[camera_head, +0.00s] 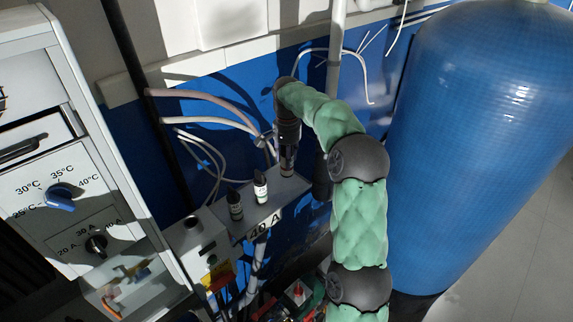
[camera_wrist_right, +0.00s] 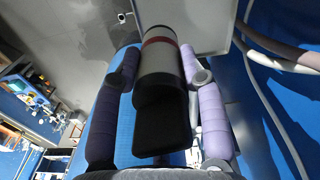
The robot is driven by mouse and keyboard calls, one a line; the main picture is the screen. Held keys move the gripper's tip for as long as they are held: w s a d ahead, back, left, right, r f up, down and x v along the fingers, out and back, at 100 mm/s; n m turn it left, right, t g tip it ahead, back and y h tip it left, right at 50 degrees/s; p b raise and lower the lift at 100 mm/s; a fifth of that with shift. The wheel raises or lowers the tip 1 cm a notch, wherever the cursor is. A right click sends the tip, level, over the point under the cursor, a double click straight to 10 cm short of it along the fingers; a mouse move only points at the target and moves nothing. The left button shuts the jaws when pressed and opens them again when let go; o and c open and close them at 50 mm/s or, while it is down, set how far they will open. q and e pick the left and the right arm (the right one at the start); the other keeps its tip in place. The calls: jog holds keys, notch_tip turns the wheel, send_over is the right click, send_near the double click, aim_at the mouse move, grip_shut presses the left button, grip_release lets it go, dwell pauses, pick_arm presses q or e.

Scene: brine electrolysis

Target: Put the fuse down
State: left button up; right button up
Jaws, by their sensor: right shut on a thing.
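My right gripper (camera_head: 287,135) is above the far right end of a grey shelf marked "40 A" (camera_head: 282,197), at the end of my green-sleeved arm. In the right wrist view the purple-padded right gripper (camera_wrist_right: 159,68) is shut on a fuse (camera_wrist_right: 160,70), a grey cylinder with a red band and a black end. The lower part of this fuse (camera_head: 287,165) shows below the gripper in the head view, roughly upright and close to the shelf top. I cannot tell whether it touches the shelf. My left gripper is not in view.
Two other fuses with black tops stand on the shelf, one in the middle (camera_head: 261,190) and one to the left (camera_head: 235,208). A control cabinet (camera_head: 70,185) with dials is at left. A big blue tank (camera_head: 480,140) is at right. Loose cables (camera_head: 205,95) hang behind.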

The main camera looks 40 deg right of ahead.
jog(key=w+d+f+p, duration=0.1)
jog(key=f, duration=0.1)
jog(key=w+d+f+p, duration=0.1)
jog(key=f, duration=0.2)
jog(key=w+f+p, duration=0.1)
jog(key=f, duration=0.2)
jog(key=shift+w+d+f, duration=0.1)
jog(key=shift+w+d, duration=0.25)
jog(key=shift+d, duration=0.05)
jog(key=shift+d+f, duration=0.1)
jog(key=shift+f, duration=0.2)
jog(key=shift+f, duration=0.1)
jog(key=o, duration=1.3)
